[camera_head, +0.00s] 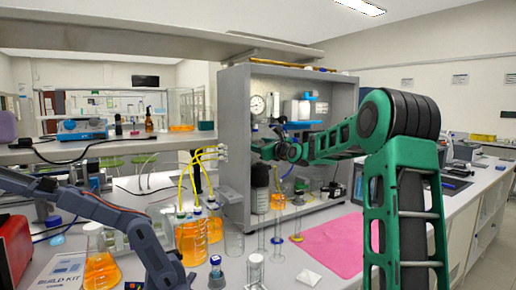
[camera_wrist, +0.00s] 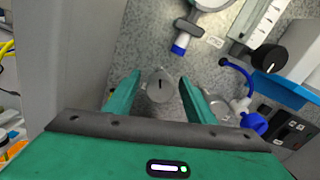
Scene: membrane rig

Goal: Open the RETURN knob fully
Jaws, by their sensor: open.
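In the wrist view a round grey knob (camera_wrist: 160,88) with a dark slot-like mark sits between my gripper's fingers (camera_wrist: 159,77). My gripper is open, with one green finger on each side of the knob. I see a gap on both sides, and contact cannot be told. No RETURN label is readable, so I cannot confirm which knob this is. In the head view my gripper (camera_head: 264,147) reaches into the grey cabinet (camera_head: 234,130) at its back panel, and my arm hides the knob there.
A blue-tipped fitting (camera_wrist: 180,43) hangs above the knob. A black knob (camera_wrist: 268,58) and a blue tube (camera_wrist: 236,70) are to its right. The cabinet's side wall (camera_wrist: 85,60) is close on the left. Glassware and a pink mat (camera_head: 328,245) lie below on the bench.

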